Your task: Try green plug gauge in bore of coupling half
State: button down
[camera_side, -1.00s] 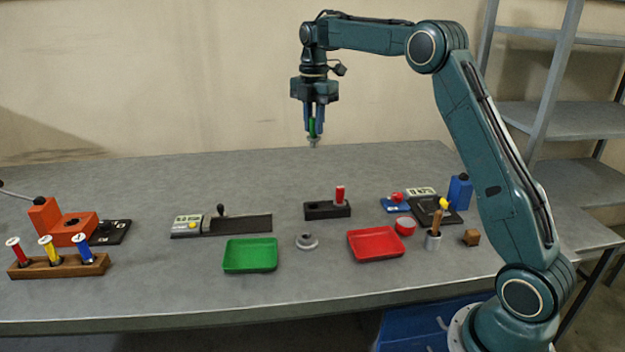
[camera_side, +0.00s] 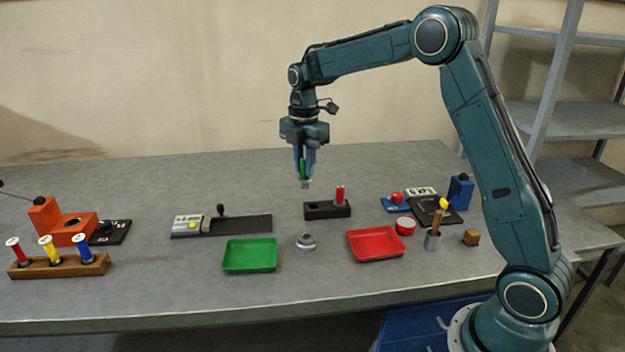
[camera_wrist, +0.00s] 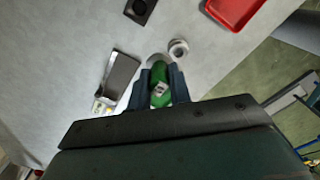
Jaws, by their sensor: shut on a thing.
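My gripper (camera_side: 304,168) is shut on the green plug gauge (camera_side: 303,170) and holds it upright in the air, its grey metal end pointing down. The gauge also shows between the fingers in the wrist view (camera_wrist: 159,88). The coupling half (camera_side: 306,243), a small grey metal ring with a bore, sits on the table below the gauge, clearly apart from it. It also shows in the wrist view (camera_wrist: 178,48), just beyond the fingertips. The gauge's lower end partly blends with the background there.
A green tray (camera_side: 250,255) and a red tray (camera_side: 376,244) flank the coupling half. Behind it stands a black block (camera_side: 320,210) with a red plug.

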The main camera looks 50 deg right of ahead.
send_over(306, 240)
jog(key=d, duration=0.1)
jog(key=f, duration=0.2)
jog(key=w+f, duration=0.1)
jog(key=f, duration=0.1)
jog(key=shift+d+f, duration=0.15)
jog(key=shift+f, duration=0.15)
jog(key=shift+f, duration=0.2)
jog(key=shift+f, duration=2.55)
jog(key=shift+f, duration=1.05)
dwell(1.2)
jog(key=shift+r, duration=0.7)
dwell(1.2)
